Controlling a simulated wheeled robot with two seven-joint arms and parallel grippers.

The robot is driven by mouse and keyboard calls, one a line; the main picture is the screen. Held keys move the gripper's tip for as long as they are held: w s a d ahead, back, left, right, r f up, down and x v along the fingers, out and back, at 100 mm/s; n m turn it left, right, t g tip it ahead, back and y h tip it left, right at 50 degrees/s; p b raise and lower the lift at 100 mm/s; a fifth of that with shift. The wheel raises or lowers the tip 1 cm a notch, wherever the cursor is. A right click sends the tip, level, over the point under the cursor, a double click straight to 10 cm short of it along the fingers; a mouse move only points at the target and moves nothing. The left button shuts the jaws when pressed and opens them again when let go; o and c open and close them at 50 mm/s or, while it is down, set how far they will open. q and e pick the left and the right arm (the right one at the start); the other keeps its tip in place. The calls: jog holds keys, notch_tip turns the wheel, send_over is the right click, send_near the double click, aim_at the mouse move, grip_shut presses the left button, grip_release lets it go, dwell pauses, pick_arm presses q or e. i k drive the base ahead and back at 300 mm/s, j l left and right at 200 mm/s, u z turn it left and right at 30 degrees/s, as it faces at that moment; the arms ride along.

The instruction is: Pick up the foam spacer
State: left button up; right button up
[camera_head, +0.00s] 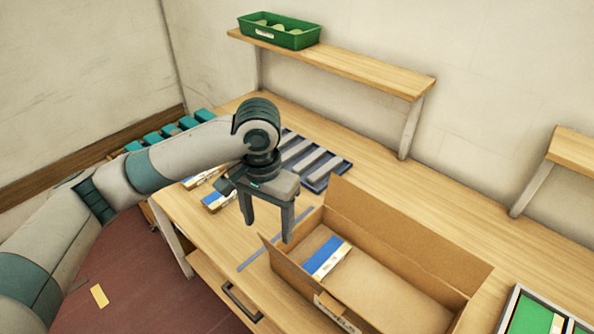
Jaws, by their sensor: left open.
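My left gripper (267,228) is open and empty, its fingers pointing down over the table, just left of an open cardboard box (395,247). A blue and white block (327,258) lies inside the box near its left end. A dark tray (322,183) holds several long grey bars (312,160) behind the gripper; the gripper and wrist hide part of it. I cannot tell for sure which of these pieces is the foam spacer. My right gripper is not in view.
Small blue and cream blocks (217,201) lie on the wooden table (190,222) left of the gripper. A thin grey strip (253,258) lies beside the box. A green bin (279,36) stands on the shelf above. A green-lined tray (530,316) is at lower right.

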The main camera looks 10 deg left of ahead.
aim_at(329, 167)
jog(key=i+j+z, duration=0.15)
jog(key=j+z, duration=0.15)
jog(key=z, duration=0.15)
jog(key=j+z, duration=0.4)
jog(key=i+j+z, duration=0.1)
jog(key=j+z, duration=0.35)
jog(key=l, duration=0.15)
